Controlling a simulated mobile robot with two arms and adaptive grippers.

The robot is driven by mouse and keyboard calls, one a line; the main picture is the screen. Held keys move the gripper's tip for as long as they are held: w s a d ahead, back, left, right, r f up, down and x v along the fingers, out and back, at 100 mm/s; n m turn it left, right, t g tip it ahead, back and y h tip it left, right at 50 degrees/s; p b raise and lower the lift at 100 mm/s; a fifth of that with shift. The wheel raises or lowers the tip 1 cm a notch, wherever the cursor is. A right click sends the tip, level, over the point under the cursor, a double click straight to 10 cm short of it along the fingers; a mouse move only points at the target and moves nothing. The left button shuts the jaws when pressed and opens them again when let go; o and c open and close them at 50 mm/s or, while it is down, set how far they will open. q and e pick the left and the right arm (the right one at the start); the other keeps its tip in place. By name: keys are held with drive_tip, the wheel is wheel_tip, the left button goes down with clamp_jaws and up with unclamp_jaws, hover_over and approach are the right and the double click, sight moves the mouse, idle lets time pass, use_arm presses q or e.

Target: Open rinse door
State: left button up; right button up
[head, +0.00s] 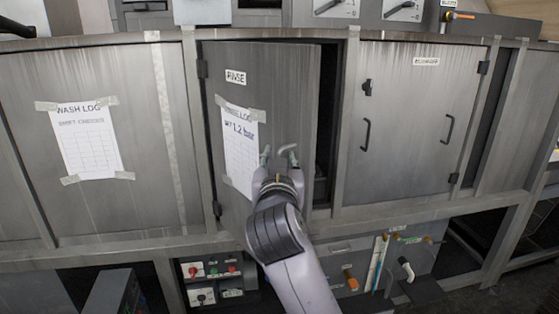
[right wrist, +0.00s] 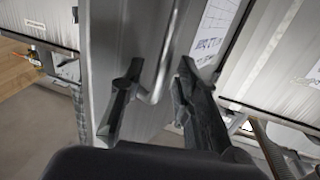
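The rinse door (head: 285,85) is a grey metal panel with a "RINSE" label (head: 235,77) and hinges on its left side. It stands ajar, with a dark gap along its right edge. My right gripper (head: 278,157) is in front of the door's right half. In the right wrist view, the bent metal door handle (right wrist: 160,60) passes between the two dark fingers of my right gripper (right wrist: 160,100). The fingers are spread, with space visible between the handle and the right finger. My left gripper is not in view.
A log sheet (head: 239,145) is taped to the rinse door. A closed door (head: 420,120) with a handle is to the right, and a panel with a wash log (head: 88,140) to the left. Pipes and valves (head: 385,265) sit below.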

approach(279, 112)
drive_tip(key=w, duration=0.1)
drive_tip(key=w+r, duration=0.2)
drive_tip(key=shift+w+d, duration=0.2)
drive_tip(key=shift+d, duration=0.05)
